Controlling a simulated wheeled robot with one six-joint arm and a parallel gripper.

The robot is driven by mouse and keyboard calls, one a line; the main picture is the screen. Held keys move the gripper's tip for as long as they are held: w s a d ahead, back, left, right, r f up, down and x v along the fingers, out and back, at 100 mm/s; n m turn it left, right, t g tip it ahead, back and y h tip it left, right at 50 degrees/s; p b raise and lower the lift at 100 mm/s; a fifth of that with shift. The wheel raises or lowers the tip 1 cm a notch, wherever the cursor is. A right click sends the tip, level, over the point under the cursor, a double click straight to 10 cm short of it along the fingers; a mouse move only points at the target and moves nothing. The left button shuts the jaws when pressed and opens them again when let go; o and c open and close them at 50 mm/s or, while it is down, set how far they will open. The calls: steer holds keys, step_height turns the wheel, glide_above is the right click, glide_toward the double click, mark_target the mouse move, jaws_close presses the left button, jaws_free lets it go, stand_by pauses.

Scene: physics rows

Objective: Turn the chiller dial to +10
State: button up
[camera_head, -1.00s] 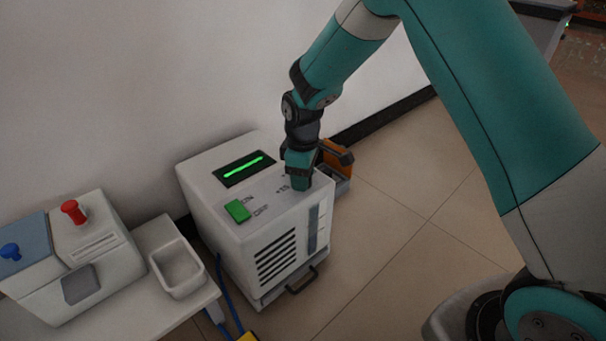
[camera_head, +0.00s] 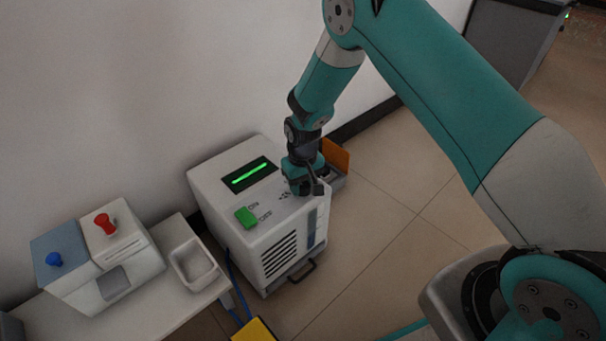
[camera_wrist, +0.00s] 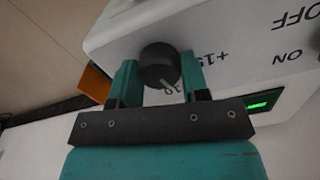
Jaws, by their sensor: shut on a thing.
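The white chiller (camera_head: 225,185) stands on the floor at the middle of the head view. Its dial is a dark round knob (camera_wrist: 159,64) in the wrist view, with a pale pointer mark toward the gripper's side. A printed "+15" (camera_wrist: 215,58) lies right of the knob, and another, partly hidden mark lies close below it. My gripper (camera_wrist: 159,75) is shut on the dial, one teal finger on each side. In the head view my gripper (camera_head: 306,188) is on the chiller's top at its right corner and hides the dial.
The chiller's top also has a green switch (camera_head: 246,217) marked ON and OFF and a display (camera_head: 250,175) with a green bar. An orange-and-grey bin (camera_head: 336,160) stands behind my gripper. A table (camera_head: 135,305) with a tray (camera_head: 194,264) is at left.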

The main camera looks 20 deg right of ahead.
mark_target(303, 184)
steer(key=shift+r+m+p, duration=0.1)
steer(key=shift+m+p, duration=0.75)
steer(key=shift+m, duration=0.45)
steer(key=o, duration=0.9)
steer(key=shift+o, duration=0.2)
step_height(303, 184, up, 17)
steer(key=p, duration=0.6)
steer(key=shift+r, duration=0.2)
